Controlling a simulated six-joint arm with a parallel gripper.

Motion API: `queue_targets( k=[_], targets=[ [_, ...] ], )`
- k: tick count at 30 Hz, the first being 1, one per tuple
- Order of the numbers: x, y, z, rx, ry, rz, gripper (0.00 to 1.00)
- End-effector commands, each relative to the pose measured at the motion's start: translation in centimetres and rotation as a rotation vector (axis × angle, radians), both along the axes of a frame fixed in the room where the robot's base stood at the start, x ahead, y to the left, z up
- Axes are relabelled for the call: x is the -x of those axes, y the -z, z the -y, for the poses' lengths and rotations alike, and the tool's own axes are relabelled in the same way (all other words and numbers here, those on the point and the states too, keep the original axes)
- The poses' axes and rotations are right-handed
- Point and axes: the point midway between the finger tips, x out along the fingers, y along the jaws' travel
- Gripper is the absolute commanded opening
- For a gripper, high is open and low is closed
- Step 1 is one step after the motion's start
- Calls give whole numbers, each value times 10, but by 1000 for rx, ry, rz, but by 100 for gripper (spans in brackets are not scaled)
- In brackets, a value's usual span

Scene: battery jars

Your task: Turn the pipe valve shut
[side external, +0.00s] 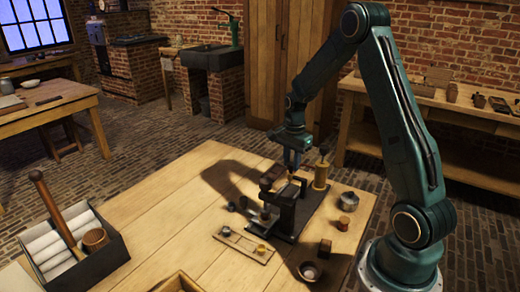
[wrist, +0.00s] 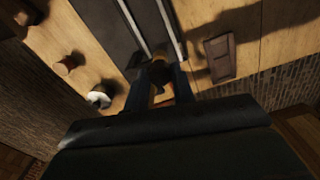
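I cannot clearly pick out a pipe valve. A dark metal rig (side external: 286,212) stands on a dark base plate (side external: 312,215) on the table, and a small brass-coloured part shows at its top. My gripper (side external: 292,167) points down just above this rig. In the wrist view my gripper's two blue fingers (wrist: 161,88) stand apart. A brownish, brass-like piece (wrist: 160,72) shows between or just beyond their tips; I cannot tell whether they touch it. Two pale rails run along the dark plate (wrist: 104,28) there.
A brass cylinder with a thin top (side external: 320,172) stands close to the right of my gripper. A metal pot (side external: 348,201), a dark wooden block (side external: 325,246) and a small bowl (side external: 309,271) lie nearby. A wooden tray (side external: 244,245) is in front. The table's left middle is clear.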

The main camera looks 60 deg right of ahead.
Motion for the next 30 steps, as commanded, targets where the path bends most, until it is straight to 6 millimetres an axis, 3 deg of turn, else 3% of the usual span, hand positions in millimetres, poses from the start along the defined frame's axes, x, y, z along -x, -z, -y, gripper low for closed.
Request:
queue_targets(
  k=[16,30],
  targets=[
    [0,-1,0,0,-82,0,2],
    [0,-1,0,0,-441,1,2]
  ],
)
